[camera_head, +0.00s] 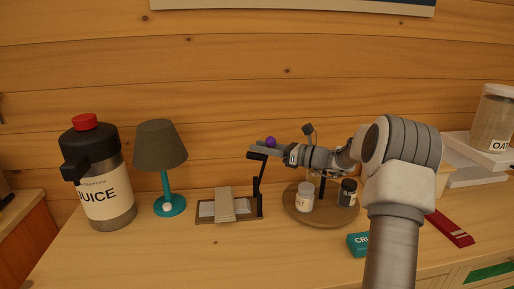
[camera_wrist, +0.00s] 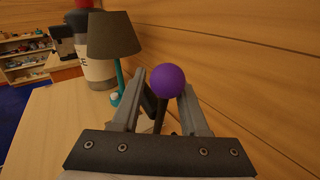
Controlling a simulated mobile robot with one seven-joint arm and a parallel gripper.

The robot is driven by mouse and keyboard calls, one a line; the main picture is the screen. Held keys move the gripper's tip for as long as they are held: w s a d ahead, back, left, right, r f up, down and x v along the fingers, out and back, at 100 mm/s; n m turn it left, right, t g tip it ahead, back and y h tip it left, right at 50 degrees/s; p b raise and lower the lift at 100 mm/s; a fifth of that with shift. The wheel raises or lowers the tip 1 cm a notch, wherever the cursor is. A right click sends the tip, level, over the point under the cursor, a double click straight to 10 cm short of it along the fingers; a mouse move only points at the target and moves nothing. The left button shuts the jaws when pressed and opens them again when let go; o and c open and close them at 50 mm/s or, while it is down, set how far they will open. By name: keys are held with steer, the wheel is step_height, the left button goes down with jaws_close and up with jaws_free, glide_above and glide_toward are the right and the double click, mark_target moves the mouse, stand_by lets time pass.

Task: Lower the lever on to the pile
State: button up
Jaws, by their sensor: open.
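The lever is a black arm (camera_head: 257,187) rising from the right end of a brown base (camera_head: 201,219), topped by a purple ball knob (camera_head: 270,141). It stands raised. The pile (camera_head: 243,206) is a low white stack on the base, with a beige strip (camera_head: 224,203) across it. My gripper (camera_head: 262,149) is open at the lever's top, right of and above the pile. In the wrist view the purple knob (camera_wrist: 167,81) shows between the two spread fingers, with the dark stem below it. I cannot tell whether either finger touches it.
A teal lamp (camera_head: 162,153) and a juice jug (camera_head: 103,190) stand left of the base. A round wooden tray (camera_head: 318,218) with a white jar (camera_head: 305,196) and a dark jar (camera_head: 347,192) is close on the right. A teal box (camera_head: 357,243) lies nearer. The front left tabletop is clear.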

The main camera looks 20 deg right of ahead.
steer(key=shift+x, duration=0.9)
steer(key=shift+c, duration=0.3)
jaws_close()
